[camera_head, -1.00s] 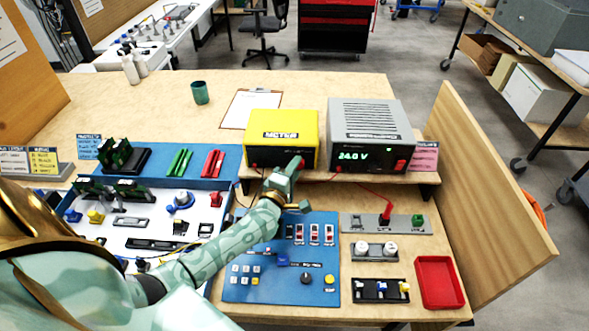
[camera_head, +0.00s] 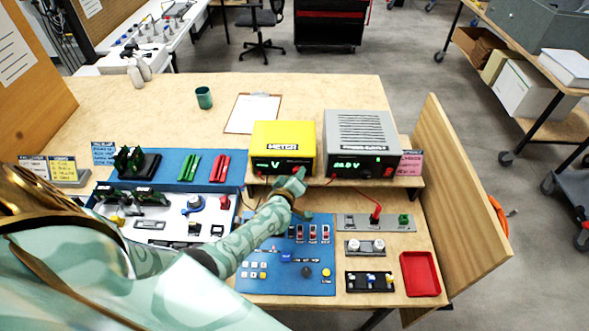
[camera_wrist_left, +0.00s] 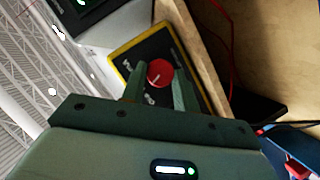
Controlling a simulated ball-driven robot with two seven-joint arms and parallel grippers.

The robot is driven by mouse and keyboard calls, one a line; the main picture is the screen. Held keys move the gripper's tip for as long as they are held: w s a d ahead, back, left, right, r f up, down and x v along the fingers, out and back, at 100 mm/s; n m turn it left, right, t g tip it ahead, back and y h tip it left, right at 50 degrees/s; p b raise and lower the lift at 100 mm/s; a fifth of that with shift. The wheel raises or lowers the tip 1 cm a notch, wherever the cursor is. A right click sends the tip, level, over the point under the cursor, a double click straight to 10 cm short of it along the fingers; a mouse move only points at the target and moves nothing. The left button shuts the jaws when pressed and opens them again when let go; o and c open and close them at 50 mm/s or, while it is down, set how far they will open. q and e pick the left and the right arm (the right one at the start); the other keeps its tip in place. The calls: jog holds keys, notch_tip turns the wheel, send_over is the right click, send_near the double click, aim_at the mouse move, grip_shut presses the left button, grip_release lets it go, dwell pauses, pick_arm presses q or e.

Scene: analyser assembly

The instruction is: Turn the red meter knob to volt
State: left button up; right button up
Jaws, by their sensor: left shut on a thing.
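The yellow meter (camera_head: 284,139) stands on a low wooden shelf at the back of the bench, and its dark display (camera_head: 275,164) shows a V. My left gripper (camera_head: 297,176) is at the lower right of the meter's front face. In the left wrist view the red knob (camera_wrist_left: 159,73) with a pale pointer line lies between the two fingers of the left gripper (camera_wrist_left: 158,84), which are closed on it. In the head view the knob is mostly hidden by the gripper. My right gripper does not show.
The grey power supply (camera_head: 360,140) stands just right of the meter, close to the gripper. A blue control panel (camera_head: 300,275) with switches lies below the arm. A red tray (camera_head: 420,273) sits at right, beside a wooden side wall (camera_head: 445,190).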

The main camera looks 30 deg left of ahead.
pick_arm(q)
jog(key=shift+d+r+m+g+y+p, duration=0.15)
jog(key=shift+m+g+y+p, duration=0.4)
jog(key=shift+m+p, duration=0.6)
jog(key=o, duration=1)
jog(key=shift+w, duration=0.1)
jog(key=shift+c, duration=0.2)
jog(key=p+v, duration=1.2)
jog(key=v, duration=0.4)
